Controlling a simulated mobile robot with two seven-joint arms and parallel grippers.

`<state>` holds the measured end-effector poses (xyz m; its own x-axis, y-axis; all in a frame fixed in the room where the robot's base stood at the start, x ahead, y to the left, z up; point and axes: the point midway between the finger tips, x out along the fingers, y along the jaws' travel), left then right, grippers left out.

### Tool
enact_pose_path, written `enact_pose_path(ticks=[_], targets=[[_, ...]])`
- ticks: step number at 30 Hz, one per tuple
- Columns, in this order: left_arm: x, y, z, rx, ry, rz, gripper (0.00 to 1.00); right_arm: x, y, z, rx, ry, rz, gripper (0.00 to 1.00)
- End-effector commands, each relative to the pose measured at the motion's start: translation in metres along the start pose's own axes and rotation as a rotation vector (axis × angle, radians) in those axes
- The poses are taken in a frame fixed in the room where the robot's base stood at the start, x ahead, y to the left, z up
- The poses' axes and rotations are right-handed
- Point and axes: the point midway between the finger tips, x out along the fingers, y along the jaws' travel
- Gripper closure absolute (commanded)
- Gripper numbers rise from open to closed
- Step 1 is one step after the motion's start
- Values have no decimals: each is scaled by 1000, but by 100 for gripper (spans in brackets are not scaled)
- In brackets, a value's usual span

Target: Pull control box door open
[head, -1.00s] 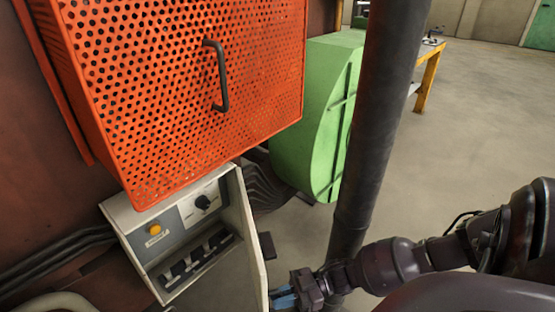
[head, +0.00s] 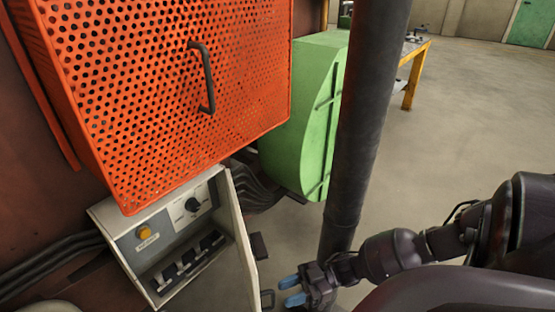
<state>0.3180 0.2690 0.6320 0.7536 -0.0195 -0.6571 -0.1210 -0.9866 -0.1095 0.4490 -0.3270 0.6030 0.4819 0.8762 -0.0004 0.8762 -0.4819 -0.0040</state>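The control box (head: 127,238) is a pale box low on the left, under the orange mesh cover. Its door (head: 241,237) is hinged on the right side and stands swung out, so the inside shows. A small dark handle (head: 267,299) sits at the door's outer edge near the bottom of the head view. My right gripper (head: 290,290) has two blue fingers spread apart, just right of the handle. It looks empty and seems clear of the handle. My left gripper is not in view.
The orange perforated cover (head: 150,90) with its dark handle (head: 203,77) overhangs the control box. A dark vertical pipe (head: 358,130) stands behind my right gripper. A green housing (head: 305,115) is behind the pipe. Open floor (head: 460,130) lies to the right.

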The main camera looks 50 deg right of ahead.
Motion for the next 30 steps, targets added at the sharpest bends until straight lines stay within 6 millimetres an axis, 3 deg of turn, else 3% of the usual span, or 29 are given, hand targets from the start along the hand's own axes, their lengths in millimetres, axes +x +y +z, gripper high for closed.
enact_pose_path(ticks=[6, 17, 24, 30], targets=[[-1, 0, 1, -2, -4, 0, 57, -25, 0, 0, 0, -1, 1, 63], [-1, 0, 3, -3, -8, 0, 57, -31, 0, 0, 0, 0, 0, 63], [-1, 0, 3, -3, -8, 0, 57, -30, 0, 0, 0, 2, -4, 99], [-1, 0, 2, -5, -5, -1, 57, -2, -9, 0, -6, 34, -91, 100]])
